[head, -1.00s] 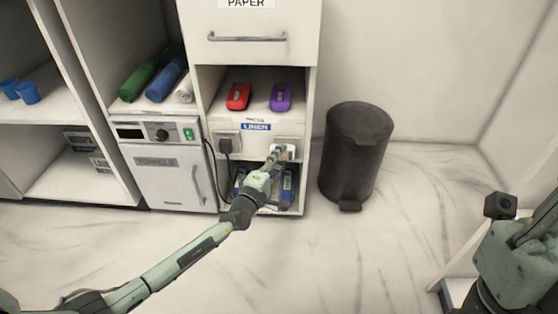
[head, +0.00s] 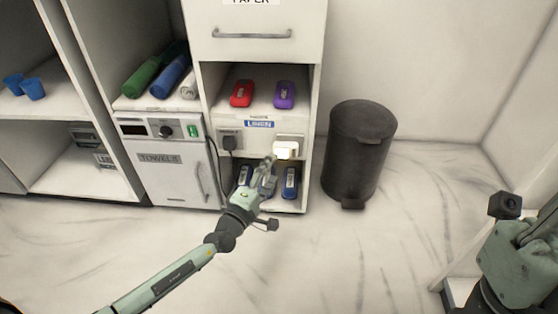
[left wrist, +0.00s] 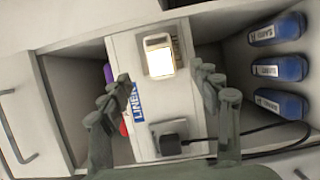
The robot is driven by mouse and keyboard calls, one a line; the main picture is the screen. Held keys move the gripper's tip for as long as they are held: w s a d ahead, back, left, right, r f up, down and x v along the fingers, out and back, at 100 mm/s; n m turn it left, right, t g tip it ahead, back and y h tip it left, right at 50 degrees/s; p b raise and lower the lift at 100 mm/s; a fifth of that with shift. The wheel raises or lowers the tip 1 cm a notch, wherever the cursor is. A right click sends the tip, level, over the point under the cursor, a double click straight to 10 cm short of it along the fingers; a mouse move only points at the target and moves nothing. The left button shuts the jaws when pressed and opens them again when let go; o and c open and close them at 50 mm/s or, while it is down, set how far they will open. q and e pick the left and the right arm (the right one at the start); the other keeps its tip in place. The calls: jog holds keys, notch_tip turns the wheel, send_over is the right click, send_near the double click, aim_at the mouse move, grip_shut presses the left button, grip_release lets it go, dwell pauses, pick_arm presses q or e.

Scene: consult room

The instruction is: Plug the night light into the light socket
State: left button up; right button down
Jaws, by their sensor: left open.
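The night light (head: 286,150) is a small block that glows white-yellow. It sits at the socket on the right of the white panel under the shelf, and looks plugged in. In the left wrist view the lit night light (left wrist: 159,60) lies ahead between my fingers, touched by neither. My left gripper (head: 268,162) is open and empty, just in front and to the lower left of it; its spread fingers (left wrist: 163,82) show in the wrist view. The socket plate (head: 291,138) is mostly hidden behind the light. My right gripper (head: 520,245) is at the right edge, its fingers unclear.
A black plug (head: 229,143) with a cable fills the left socket. Blue bottles (head: 290,183) stand on the shelf below. A red case (head: 241,94) and a purple case (head: 284,94) lie above. A dark bin (head: 359,150) stands to the right. The floor in front is clear.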

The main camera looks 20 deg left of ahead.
pick_arm(q)
jog(key=s, duration=0.4)
jog(key=shift+s+a, duration=0.25)
jog(key=shift+s, duration=0.15)
